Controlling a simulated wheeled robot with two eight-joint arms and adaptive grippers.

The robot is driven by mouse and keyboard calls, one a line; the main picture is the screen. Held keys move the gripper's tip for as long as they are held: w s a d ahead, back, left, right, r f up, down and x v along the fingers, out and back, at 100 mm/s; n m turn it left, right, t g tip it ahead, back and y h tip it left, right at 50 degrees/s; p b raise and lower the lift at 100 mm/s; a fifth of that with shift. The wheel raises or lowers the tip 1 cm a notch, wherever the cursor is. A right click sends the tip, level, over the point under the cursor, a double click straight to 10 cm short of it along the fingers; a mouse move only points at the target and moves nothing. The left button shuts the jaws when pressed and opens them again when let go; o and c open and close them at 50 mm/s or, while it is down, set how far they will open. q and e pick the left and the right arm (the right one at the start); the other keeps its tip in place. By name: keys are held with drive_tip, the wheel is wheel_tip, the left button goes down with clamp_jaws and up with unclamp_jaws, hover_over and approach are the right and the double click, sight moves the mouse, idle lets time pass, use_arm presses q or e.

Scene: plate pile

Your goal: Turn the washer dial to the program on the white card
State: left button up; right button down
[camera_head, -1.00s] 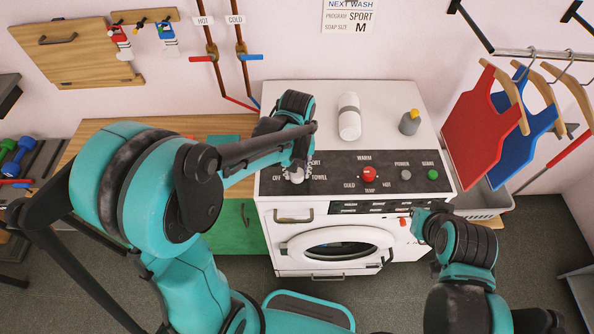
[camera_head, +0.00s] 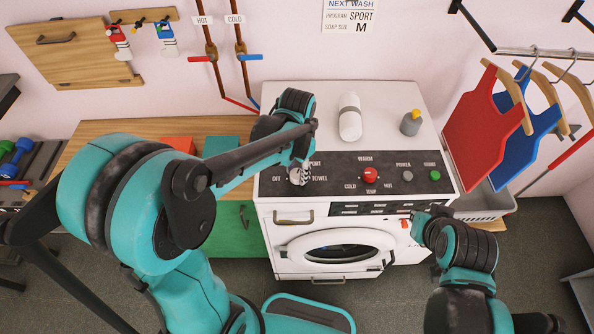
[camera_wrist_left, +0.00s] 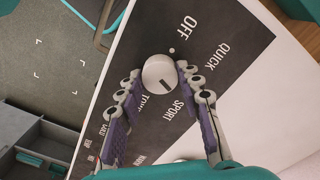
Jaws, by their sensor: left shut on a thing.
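The white washer dial (camera_head: 299,175) is at the left of the dark panel on the washer (camera_head: 400,110). In the left wrist view the dial (camera_wrist_left: 158,70) has OFF, QUICK, SPORT and TOWEL around it; its dark mark points down-right, roughly toward SPORT. My left gripper (camera_wrist_left: 160,73) is shut on the dial, a finger on either side; in the head view its fingers are mostly hidden. The white card (camera_head: 349,17) on the wall reads NEXT WASH, program SPORT, soap size M. My right gripper (camera_head: 420,226) is by the washer's right front; its fingers are unclear.
A red temperature knob (camera_head: 370,175) and a green start button (camera_head: 435,175) are right of the dial. Red and blue garments hang at the right.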

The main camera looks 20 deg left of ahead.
sight(297, 174)
use_arm(q)
drive_tip(key=shift+m, duration=0.9)
drive_tip(key=o, duration=1.1)
drive_tip(key=shift+o, duration=0.2)
wheel_tip(297, 174, up, 12)
